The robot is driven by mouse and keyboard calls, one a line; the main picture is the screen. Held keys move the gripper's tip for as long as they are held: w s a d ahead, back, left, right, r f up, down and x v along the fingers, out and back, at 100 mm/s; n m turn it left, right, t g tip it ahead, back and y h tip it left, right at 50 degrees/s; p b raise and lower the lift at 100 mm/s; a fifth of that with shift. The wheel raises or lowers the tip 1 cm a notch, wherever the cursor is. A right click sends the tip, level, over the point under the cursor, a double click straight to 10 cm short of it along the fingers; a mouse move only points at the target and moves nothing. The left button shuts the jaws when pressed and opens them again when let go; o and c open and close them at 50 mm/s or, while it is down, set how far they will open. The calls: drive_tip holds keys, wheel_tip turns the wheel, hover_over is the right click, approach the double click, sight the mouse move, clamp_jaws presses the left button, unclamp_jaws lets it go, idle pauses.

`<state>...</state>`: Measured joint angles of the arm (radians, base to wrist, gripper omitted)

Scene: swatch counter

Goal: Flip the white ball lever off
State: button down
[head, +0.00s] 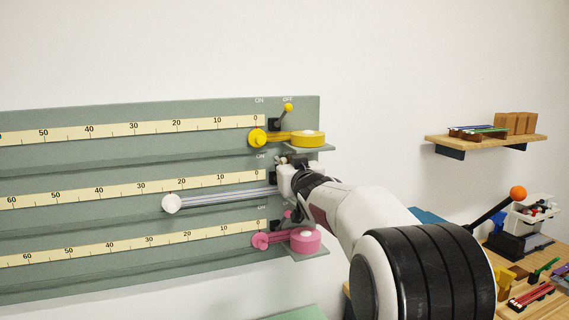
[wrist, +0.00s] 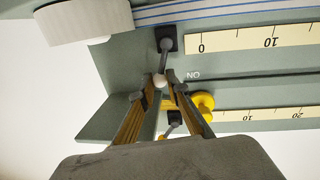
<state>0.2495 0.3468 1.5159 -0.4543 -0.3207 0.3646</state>
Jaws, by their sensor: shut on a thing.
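The white ball (wrist: 159,80) of the lever sits between the fingertips of my gripper (wrist: 160,82) in the wrist view. Its grey stem (wrist: 165,62) runs from the ball to a dark switch base (wrist: 167,38) on the green board. The fingers are shut on the ball. In the head view my gripper (head: 287,161) is at the middle row's right end and hides the white lever. An ON label (wrist: 193,75) shows upside down beside the ball in the wrist view; the OFF label of this row is hidden.
The yellow ball lever (head: 288,108) above leans right, toward OFF. The yellow reel (head: 307,139) and pink reel (head: 305,240) jut out close to my gripper. A white reel (wrist: 90,20) shows in the wrist view. A wooden shelf (head: 486,142) is at right.

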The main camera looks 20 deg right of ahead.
drive_tip(key=shift+d+m, duration=0.15)
drive_tip(key=shift+m, duration=0.15)
drive_tip(key=shift+d+f+m, duration=0.15)
drive_tip(key=shift+d+m, duration=0.15)
drive_tip(key=shift+m, duration=0.4)
drive_tip(key=shift+d+f+m, duration=0.15)
drive_tip(key=shift+d+m, duration=0.1)
drive_tip(key=shift+m, duration=0.45)
drive_tip(key=shift+d, duration=0.1)
drive_tip(key=c, duration=2)
unclamp_jaws()
drive_tip(key=shift+o, duration=0.2)
drive_tip(key=shift+s, duration=0.1)
drive_tip(key=s+a, duration=0.1)
drive_tip(key=s, duration=1)
drive_tip(key=shift+s+a+r, duration=0.15)
drive_tip(key=shift+s, duration=0.2)
